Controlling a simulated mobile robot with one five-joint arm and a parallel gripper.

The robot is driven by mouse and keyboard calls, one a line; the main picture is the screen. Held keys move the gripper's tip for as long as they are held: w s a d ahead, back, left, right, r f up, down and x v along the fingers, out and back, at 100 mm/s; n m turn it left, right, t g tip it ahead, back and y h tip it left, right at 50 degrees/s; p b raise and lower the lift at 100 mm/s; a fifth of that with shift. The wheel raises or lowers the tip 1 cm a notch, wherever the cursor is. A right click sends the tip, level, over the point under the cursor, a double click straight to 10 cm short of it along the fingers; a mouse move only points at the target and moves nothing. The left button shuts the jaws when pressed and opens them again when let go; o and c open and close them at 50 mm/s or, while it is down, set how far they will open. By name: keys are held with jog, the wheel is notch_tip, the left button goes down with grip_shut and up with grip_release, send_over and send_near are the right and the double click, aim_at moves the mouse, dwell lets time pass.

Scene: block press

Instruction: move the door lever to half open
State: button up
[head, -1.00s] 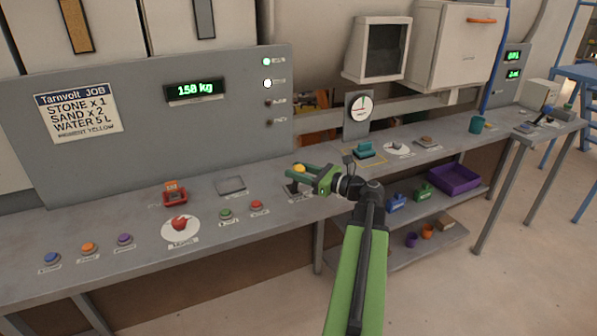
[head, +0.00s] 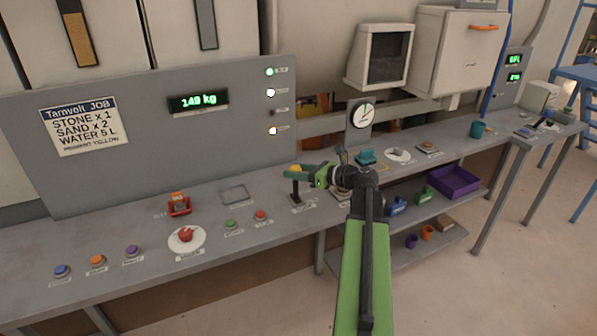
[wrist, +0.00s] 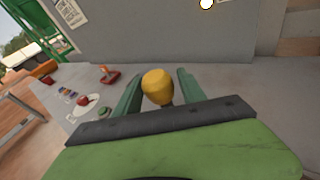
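The door lever is a yellow knob (head: 295,168) on a dark, roughly upright stem, standing on the grey bench. Its label is too small to read. My gripper (head: 304,172) reaches in from the right with its green fingers at the knob. In the wrist view the knob (wrist: 157,87) sits between the two fingers, one close on each side. The lower stem is mostly hidden in the wrist view.
Left of the lever are green (head: 232,224) and red (head: 261,215) buttons, a red mushroom button (head: 186,235) and a small red holder (head: 179,205). A dial (head: 362,114) stands behind my arm. The display (head: 198,101) reads 149 kg. A windowed hopper box (head: 388,55) hangs behind.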

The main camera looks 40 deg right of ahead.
jog(key=shift+o, duration=0.7)
jog(key=shift+a, duration=0.25)
jog(key=p+v, duration=0.3)
jog(key=v, duration=1.4)
jog(key=shift+s+d+p, duration=0.15)
jog(key=shift+s+p, duration=0.05)
jog(key=shift+p, duration=0.1)
